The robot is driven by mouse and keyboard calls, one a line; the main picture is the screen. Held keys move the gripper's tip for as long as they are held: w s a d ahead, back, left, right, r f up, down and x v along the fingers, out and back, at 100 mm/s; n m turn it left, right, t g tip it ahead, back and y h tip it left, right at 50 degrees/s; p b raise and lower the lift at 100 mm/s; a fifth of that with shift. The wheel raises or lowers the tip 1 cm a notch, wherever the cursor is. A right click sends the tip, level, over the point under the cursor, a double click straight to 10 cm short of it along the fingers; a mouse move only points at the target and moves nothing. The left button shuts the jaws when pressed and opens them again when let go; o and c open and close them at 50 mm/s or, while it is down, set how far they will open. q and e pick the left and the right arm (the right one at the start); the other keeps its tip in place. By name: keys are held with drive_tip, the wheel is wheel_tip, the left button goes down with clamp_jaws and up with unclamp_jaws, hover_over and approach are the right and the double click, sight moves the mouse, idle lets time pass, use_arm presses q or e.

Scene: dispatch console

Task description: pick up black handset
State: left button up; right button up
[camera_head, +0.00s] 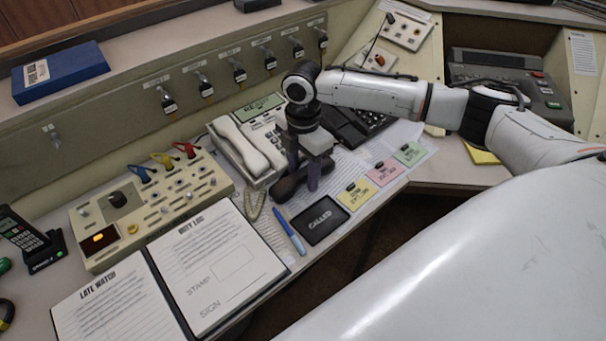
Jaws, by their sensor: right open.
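The black handset (284,189) lies on the desk papers, in front of the cream telephone (238,150) and left of the dark desk phone (352,122). My right gripper (303,176) points down over the handset, its open fingers low at the handset's middle. The gripper hides part of the handset, and I cannot tell whether the fingers touch it. My left gripper is out of view.
Close by lie a blue pen (290,231), a dark "CALLED" card (319,220) and coloured notes (357,194). A switch box (150,205) and an open log book (215,265) fill the left. The desk's front edge runs close below the card.

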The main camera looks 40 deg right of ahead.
drive_tip(key=shift+r, duration=0.1)
clamp_jaws()
